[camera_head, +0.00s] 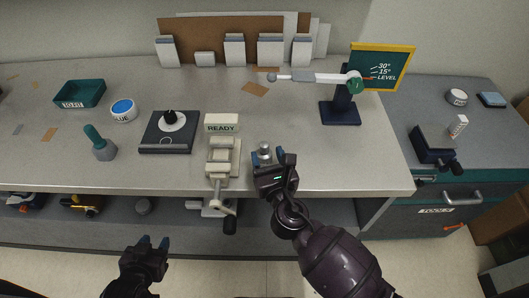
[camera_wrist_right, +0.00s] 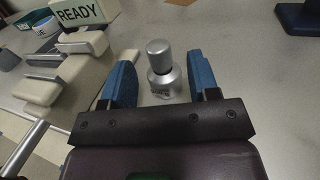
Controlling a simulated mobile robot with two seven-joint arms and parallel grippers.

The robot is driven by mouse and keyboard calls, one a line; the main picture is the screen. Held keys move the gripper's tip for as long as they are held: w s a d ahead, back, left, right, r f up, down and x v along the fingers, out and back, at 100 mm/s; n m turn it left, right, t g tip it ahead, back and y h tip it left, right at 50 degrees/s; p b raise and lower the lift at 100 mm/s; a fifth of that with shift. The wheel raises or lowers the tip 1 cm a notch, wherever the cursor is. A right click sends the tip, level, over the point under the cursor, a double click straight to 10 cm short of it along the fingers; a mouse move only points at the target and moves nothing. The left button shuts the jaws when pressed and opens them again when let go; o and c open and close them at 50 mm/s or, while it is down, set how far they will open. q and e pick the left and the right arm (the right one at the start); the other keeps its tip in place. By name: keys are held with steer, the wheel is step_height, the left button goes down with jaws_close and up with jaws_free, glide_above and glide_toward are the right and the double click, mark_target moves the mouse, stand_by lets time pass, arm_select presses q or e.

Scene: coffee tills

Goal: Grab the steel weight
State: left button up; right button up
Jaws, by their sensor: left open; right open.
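The steel weight (camera_wrist_right: 160,72) is a small silver cylinder with a narrower knob on top. It stands upright on the workbench and also shows in the head view (camera_head: 264,150), partly hidden by my right gripper. My right gripper (camera_wrist_right: 162,85) is open, its blue fingertips on either side of the weight with a gap showing on each side. In the head view my right gripper (camera_head: 268,158) is over the front of the bench. My left gripper (camera_head: 152,243) is open and empty, in front of the bench and below its edge.
A beige vise (camera_head: 222,160) with a READY sign (camera_head: 221,123) stands just left of the weight. A black pad (camera_head: 168,133) and a glue pot (camera_head: 123,110) sit further left.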

mark_target(266, 151)
steer(key=x, duration=0.5)
jaws_close()
